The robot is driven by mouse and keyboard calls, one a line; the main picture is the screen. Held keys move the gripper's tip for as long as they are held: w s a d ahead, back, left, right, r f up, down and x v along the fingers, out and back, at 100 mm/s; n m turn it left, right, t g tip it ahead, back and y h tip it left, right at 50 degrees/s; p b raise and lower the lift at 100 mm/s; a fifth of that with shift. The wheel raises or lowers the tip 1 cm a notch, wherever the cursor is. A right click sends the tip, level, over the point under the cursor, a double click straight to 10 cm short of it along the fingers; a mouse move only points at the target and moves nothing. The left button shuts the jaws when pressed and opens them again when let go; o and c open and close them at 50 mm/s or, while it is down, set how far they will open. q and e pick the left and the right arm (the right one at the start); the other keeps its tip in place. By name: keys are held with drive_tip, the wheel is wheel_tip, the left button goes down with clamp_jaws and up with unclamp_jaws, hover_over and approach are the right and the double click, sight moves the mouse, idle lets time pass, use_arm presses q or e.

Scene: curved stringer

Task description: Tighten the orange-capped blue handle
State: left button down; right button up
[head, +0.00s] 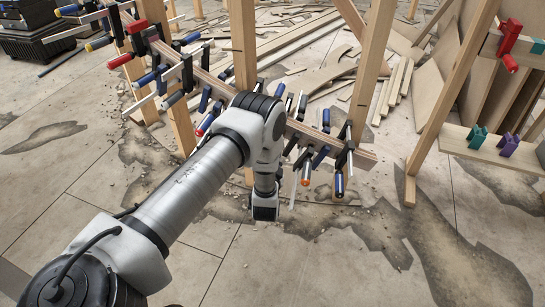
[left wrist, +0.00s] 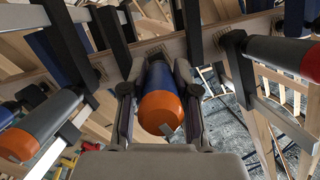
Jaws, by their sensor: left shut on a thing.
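In the left wrist view, an orange-capped blue handle (left wrist: 160,108) points at the camera between the two fingers of my left gripper (left wrist: 158,70). The fingers are shut on its sides. The handle belongs to a clamp on a wooden stringer (left wrist: 178,48); its far end is hidden. In the head view my left arm covers the gripper and the handle it holds. My right gripper is in neither view.
In the left wrist view, another orange-capped handle (left wrist: 40,125) is close at left and a red-ended handle (left wrist: 290,53) at right. In the head view, several clamps line the curved stringer (head: 362,157); wooden posts (head: 370,70) stand nearby.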

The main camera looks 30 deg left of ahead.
use_arm(q)
drive_tip(key=c, duration=0.9)
unclamp_jaws()
drive_tip(key=shift+o, duration=0.2)
drive_tip(key=v, duration=1.2)
drive_tip(key=shift+s, duration=0.15)
drive_tip(key=s, duration=0.1)
drive_tip(key=s+d+p, duration=0.1)
drive_tip(key=s, duration=0.2)
drive_tip(key=shift+d+f, duration=0.2)
drive_tip(key=shift+f, duration=0.2)
